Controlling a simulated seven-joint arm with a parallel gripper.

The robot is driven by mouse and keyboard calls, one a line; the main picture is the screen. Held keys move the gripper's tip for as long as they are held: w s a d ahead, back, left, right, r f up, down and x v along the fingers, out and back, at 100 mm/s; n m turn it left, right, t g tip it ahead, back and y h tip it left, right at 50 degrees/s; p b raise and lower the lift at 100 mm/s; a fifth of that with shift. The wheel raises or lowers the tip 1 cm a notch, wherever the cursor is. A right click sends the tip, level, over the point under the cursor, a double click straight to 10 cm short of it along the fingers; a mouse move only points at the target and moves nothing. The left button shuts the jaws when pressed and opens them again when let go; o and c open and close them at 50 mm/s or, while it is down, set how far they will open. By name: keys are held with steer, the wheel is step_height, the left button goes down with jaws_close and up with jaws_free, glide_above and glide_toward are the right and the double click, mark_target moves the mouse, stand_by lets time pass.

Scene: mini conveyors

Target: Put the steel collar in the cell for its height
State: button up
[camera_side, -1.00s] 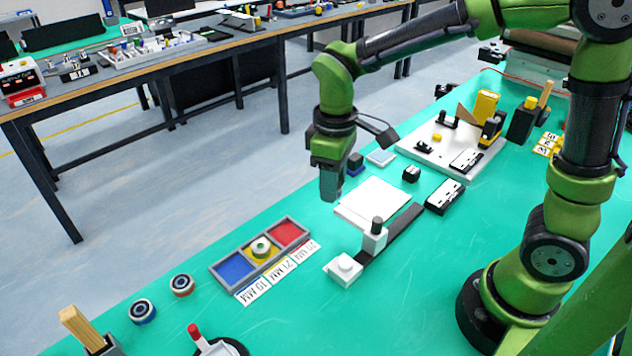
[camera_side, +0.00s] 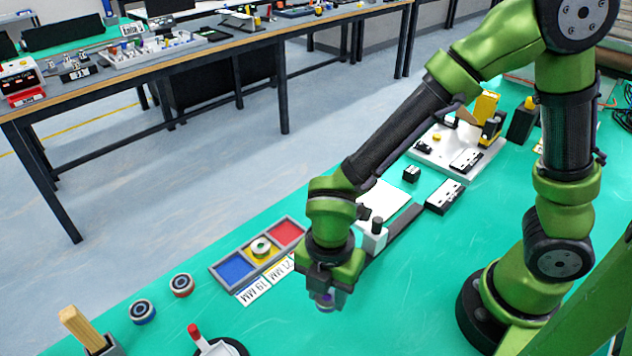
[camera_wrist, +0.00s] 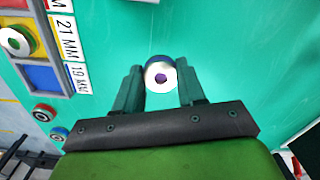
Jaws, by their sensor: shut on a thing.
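My gripper (camera_wrist: 161,88) is shut on the steel collar (camera_wrist: 161,73), a short silver ring with a blue band and a dark bore. In the side view my gripper (camera_side: 328,290) holds the collar (camera_side: 325,302) above the green mat, to the right of the tray's near side. The grey tray (camera_side: 213,268) has a blue, a yellow and a red cell. A ring with a green centre (camera_side: 261,247) sits in the yellow middle cell. The blue cell (camera_side: 236,267) and the red cell (camera_side: 286,233) are empty. Labels (camera_side: 254,291) in front read 19 MM and 21 MM; the third is partly hidden.
Two loose rings, one blue-banded (camera_side: 142,311) and one red-banded (camera_side: 182,285), lie left of the tray. A white block gauge (camera_side: 374,237) stands behind my gripper. A dark stand with a red-tipped post (camera_side: 194,331) is at the front. The mat right of my gripper is clear.

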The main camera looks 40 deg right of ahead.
mark_target(328, 295)
steer(key=shift+f, duration=2)
steer(key=shift+f, duration=0.1)
steer(key=o, duration=1.2)
steer(key=shift+c, duration=0.2)
